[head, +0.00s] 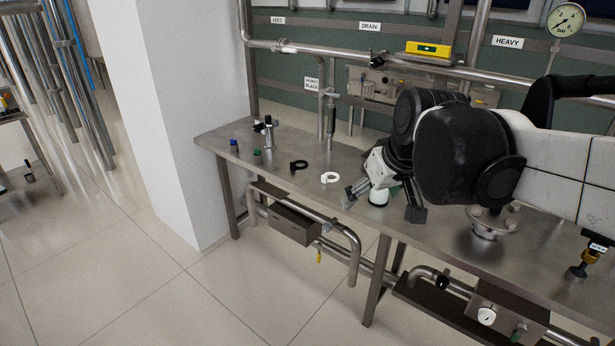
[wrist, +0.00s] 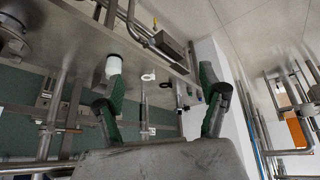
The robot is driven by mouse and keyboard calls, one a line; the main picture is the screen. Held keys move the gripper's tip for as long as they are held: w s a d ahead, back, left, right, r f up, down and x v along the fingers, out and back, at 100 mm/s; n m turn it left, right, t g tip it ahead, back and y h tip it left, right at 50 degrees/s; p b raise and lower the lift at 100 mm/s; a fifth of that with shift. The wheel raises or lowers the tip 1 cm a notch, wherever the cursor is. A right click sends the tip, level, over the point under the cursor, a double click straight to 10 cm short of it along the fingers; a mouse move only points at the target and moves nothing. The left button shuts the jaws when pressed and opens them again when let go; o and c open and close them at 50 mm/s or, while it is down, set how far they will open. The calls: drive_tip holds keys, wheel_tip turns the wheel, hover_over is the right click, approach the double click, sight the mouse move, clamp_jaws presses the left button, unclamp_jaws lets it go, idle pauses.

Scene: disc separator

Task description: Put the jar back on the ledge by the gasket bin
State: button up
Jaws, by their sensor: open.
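I cannot clearly pick out the ledge or gasket bin.
On the steel bench (head: 225,140) lie a white ring (head: 330,177) and a black ring (head: 299,164). Several small bottles and a metal cylinder (head: 268,135) stand at the left end. A flanged fitting (head: 487,224) is at right. Pipes run behind the bench.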

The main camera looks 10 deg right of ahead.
drive_tip(key=s+a+f, duration=0.1)
drive_tip(key=s+f, duration=0.1)
drive_tip(key=s, duration=0.4)
drive_tip(key=s+a+f+m+t, duration=0.1)
drive_tip(key=s+a+f, duration=0.1)
drive_tip(key=s, duration=0.4)
drive_tip(key=shift+a+f, duration=0.3)
drive_tip(key=shift+f, duration=0.35)
drive_tip(key=shift+s, duration=0.1)
